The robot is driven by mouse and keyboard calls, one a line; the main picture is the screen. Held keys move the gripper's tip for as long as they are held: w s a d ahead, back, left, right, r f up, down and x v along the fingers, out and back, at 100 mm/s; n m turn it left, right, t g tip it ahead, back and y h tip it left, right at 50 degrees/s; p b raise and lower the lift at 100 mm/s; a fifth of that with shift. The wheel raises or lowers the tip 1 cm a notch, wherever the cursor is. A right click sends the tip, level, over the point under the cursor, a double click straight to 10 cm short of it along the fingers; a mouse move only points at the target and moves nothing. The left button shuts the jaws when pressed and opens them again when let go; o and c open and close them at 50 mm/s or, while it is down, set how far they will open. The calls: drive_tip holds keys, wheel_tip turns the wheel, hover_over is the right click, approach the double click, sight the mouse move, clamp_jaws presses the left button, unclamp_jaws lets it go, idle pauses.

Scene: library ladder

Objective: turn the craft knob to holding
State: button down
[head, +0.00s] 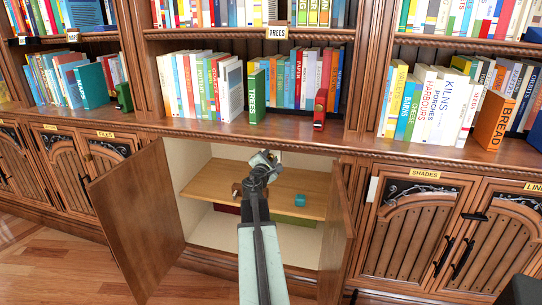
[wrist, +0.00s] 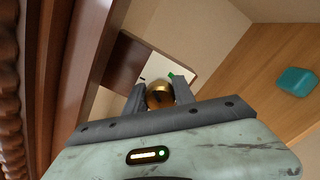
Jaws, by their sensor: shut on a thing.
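A round brass knob (wrist: 160,97) sits between the two dark fingers of my gripper (wrist: 161,90) in the wrist view. The gripper is shut on it. A dark brown panel (wrist: 127,62) and a pale surface lie just behind the knob. No craft or holding marking can be read, so the knob's setting cannot be told. In the head view my gripper (head: 265,160) is at the upper part of the open cabinet, just below the counter edge. The knob is hidden there by my gripper and arm.
The open cabinet has a wooden shelf (head: 225,188) with a teal block (head: 300,200) on it. The left door (head: 145,222) and right door (head: 338,235) stand open on both sides of my arm. The counter (head: 280,136) above holds books and a red bookend (head: 320,110).

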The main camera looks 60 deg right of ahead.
drive_tip(key=m, duration=1.5)
drive_tip(key=shift+a, duration=0.1)
idle(0.4)
drive_tip(key=c, duration=1.1)
unclamp_jaws()
drive_tip(key=shift+o, duration=0.2)
